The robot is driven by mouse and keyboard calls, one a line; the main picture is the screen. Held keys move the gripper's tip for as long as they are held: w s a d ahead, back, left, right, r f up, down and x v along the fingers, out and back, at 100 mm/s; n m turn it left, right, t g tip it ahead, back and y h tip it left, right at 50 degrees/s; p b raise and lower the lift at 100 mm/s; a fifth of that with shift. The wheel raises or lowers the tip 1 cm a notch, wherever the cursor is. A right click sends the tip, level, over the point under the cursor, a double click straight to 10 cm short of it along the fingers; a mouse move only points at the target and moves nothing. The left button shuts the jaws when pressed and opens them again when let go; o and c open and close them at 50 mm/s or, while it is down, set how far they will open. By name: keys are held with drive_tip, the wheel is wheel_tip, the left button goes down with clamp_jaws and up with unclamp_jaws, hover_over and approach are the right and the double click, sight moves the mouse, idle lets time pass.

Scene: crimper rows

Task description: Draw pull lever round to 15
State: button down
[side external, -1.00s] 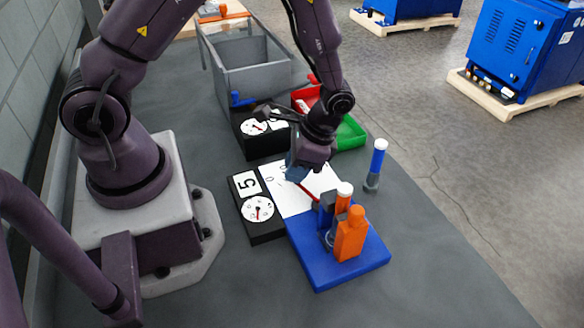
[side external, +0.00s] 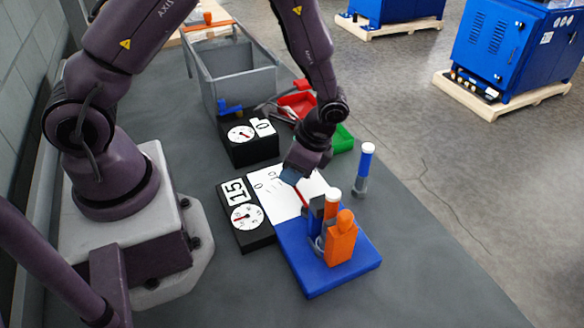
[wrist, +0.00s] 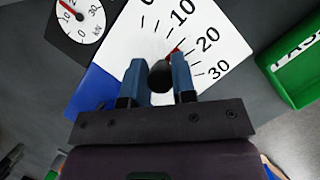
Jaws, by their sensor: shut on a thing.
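My gripper (side external: 290,178) is low over the white scale card (side external: 266,186). In the wrist view its blue fingers (wrist: 157,76) are shut around a dark round lever knob (wrist: 160,74). A red pointer (wrist: 174,51) shows just beyond, between the card's 10 and 20 marks. In the side view the red lever arm (side external: 304,197) runs from my gripper toward the orange fixture (side external: 341,242) on a blue base (side external: 318,272).
Red (side external: 296,101) and green (side external: 343,139) trays and a grey bin (side external: 240,82) stand farther back. A blue white-topped post (side external: 365,164) stands right of the card. The front bench is clear.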

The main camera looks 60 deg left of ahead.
drive_tip(key=c, duration=0.9)
unclamp_jaws()
drive_tip(key=shift+c, duration=0.2)
drive_tip(key=v, duration=1.3)
drive_tip(key=s+a+r+n+t+h, duration=0.2)
drive_tip(key=s+r+n+t, duration=0.5)
drive_tip(key=s+r, duration=0.7)
wheel_tip(320, 180, up, 3)
drive_tip(key=shift+a+f+n+t+h, duration=0.2)
drive_tip(key=shift+n+t+h, duration=0.2)
drive_tip(key=shift+t, duration=0.7)
